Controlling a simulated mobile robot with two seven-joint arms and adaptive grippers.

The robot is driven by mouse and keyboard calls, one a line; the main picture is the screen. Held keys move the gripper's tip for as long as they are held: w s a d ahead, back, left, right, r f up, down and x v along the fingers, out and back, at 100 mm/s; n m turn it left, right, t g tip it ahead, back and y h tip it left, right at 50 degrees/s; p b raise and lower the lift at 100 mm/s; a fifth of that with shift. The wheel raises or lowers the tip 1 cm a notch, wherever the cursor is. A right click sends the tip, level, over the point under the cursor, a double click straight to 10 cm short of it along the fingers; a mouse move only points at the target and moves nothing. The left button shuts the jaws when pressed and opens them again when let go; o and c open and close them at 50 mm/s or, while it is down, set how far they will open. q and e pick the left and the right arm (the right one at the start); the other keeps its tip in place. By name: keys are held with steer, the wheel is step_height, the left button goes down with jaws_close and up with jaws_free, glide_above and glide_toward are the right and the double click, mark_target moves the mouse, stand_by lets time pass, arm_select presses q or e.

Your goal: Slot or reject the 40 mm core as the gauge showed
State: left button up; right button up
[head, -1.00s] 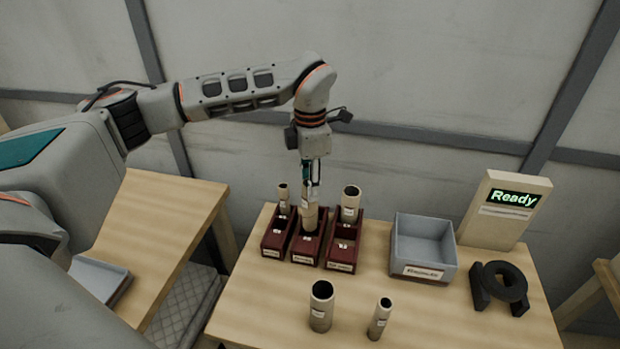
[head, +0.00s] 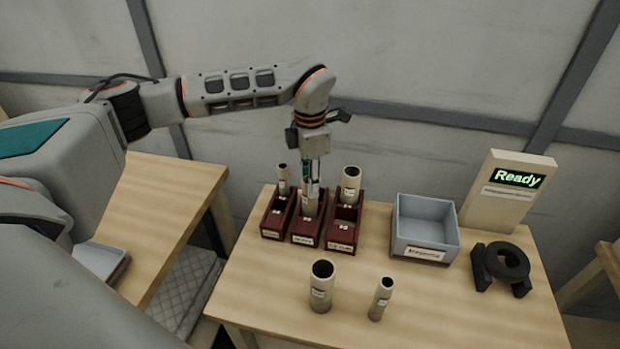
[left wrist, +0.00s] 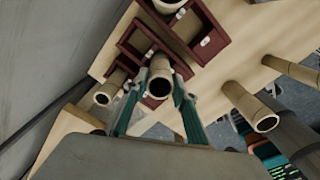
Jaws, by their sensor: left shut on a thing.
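My left gripper (head: 312,188) points down over the middle dark red box (head: 305,239). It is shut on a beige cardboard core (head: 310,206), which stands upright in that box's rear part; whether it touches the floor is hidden. In the left wrist view the core (left wrist: 160,74) shows its open end between my gripper's two fingers (left wrist: 160,98). A thinner core (head: 283,175) stands in the left box (head: 272,233) and a wider core (head: 351,180) in the right box (head: 342,246). A grey bin (head: 426,254) with a label stands to the right. My right gripper is out of view.
A wide core (head: 321,290) and a thin core (head: 381,300) stand at the table's front. A black ring-shaped gauge (head: 504,264) lies at the right, before a sign reading "Ready" (head: 516,179). A grey tray (head: 103,262) sits on the left table.

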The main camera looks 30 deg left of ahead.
arm_select(q)
steer(key=shift+f, duration=0.1)
steer(key=o, duration=0.9)
step_height(320, 180, up, 12)
stand_by(0.3)
